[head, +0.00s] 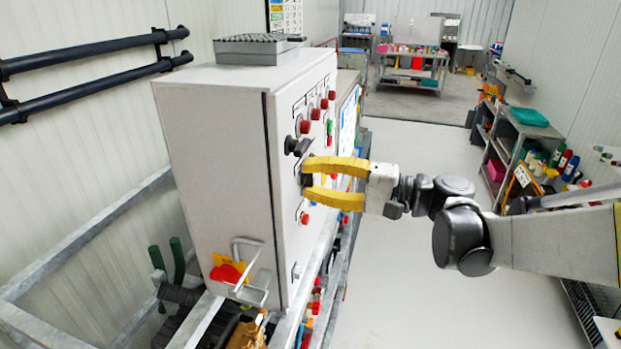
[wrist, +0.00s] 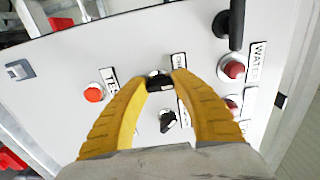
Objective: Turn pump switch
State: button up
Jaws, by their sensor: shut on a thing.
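My gripper (head: 310,181) has two yellow fingers that reach to the front panel of a grey control cabinet (head: 215,150). The fingers are shut on a black rotary switch (wrist: 158,80), one fingertip on each side of it. In the head view the fingers partly cover this switch (head: 306,180). A second black switch (wrist: 167,121) with a light pointer mark sits between the fingers, nearer the wrist, and is not touched. The label by the held switch is partly hidden and I cannot read it.
A red button (wrist: 94,93) by a partly hidden label and a red lamp (wrist: 233,68) by a WATER label flank the fingers. A large black handle (wrist: 236,25) juts from the panel. A metal guard (head: 250,262) sticks out at the cabinet's lower side.

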jog(key=o, duration=1.2)
jog(key=v, duration=1.2)
